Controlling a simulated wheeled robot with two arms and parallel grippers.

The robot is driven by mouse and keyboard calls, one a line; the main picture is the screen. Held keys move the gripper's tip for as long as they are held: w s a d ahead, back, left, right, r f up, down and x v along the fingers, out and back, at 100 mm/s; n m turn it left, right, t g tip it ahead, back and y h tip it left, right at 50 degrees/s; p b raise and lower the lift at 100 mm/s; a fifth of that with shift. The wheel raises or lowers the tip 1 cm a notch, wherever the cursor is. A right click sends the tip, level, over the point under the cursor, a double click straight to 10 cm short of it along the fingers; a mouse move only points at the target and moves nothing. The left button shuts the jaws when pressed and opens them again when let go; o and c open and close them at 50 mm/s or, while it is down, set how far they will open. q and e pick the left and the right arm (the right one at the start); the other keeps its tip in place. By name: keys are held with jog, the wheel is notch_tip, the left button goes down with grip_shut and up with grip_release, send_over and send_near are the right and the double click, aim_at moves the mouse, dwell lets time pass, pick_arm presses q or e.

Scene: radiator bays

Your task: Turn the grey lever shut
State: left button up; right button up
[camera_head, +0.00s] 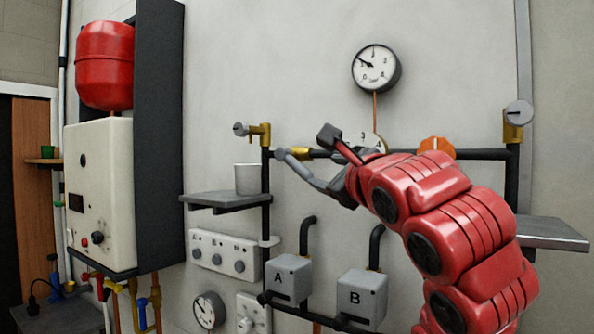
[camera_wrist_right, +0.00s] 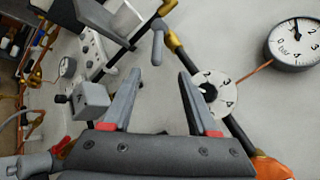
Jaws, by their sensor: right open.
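The grey lever (camera_head: 298,168) sits on a brass valve (camera_head: 299,153) in the dark horizontal pipe and slants down to the right in the head view. In the right wrist view the lever (camera_wrist_right: 158,45) hangs beside the brass valve, its free end just ahead of the gap between my fingertips. My right gripper (camera_head: 326,163) is open, its fingers spread and empty, close to the lever; the wrist view shows both fingers (camera_wrist_right: 160,75) apart. Whether a finger touches the lever cannot be told. My left gripper is not in view.
A numbered dial (camera_wrist_right: 212,95) and an orange knob (camera_head: 436,146) lie along the same pipe to the right. A round gauge (camera_head: 376,68) hangs above. A shelf (camera_head: 222,201) with a white cup (camera_head: 248,179) is lower left. Grey boxes A (camera_head: 290,279) and B (camera_head: 361,297) are below.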

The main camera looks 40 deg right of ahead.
jog(key=p, duration=0.1)
send_near(301, 168)
jog(key=p+x, duration=0.8)
jog(key=x, duration=0.2)
jog(key=shift+w+d, duration=0.1)
jog(key=shift+w+d+f+g, duration=0.2)
jog(key=shift+w+g, duration=0.1)
jog(key=shift+w, duration=0.3)
grip_shut()
dwell(1.0)
